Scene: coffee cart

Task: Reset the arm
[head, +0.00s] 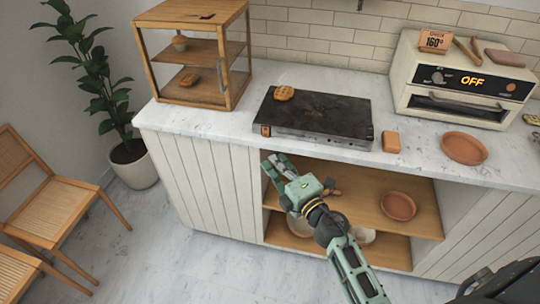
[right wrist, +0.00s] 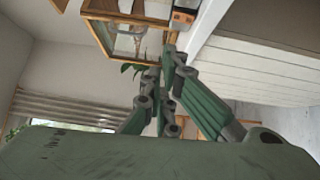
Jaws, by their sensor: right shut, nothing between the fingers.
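My right gripper (head: 274,167) is in front of the counter's front edge, below the black griddle. It is shut and empty, and its arm comes in from the lower right. In the right wrist view the fingers of the right gripper (right wrist: 170,65) are together with nothing between them. My left gripper is not in view.
The black griddle (head: 330,113) on the counter (head: 220,125) bears a waffle-like item (head: 284,93). A wooden cabinet (head: 232,60) stands left; an oven (head: 455,85) reading OFF, terracotta plate (head: 464,148) and orange block (head: 391,141) are right. Open shelves (head: 360,190) lie behind my arm.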

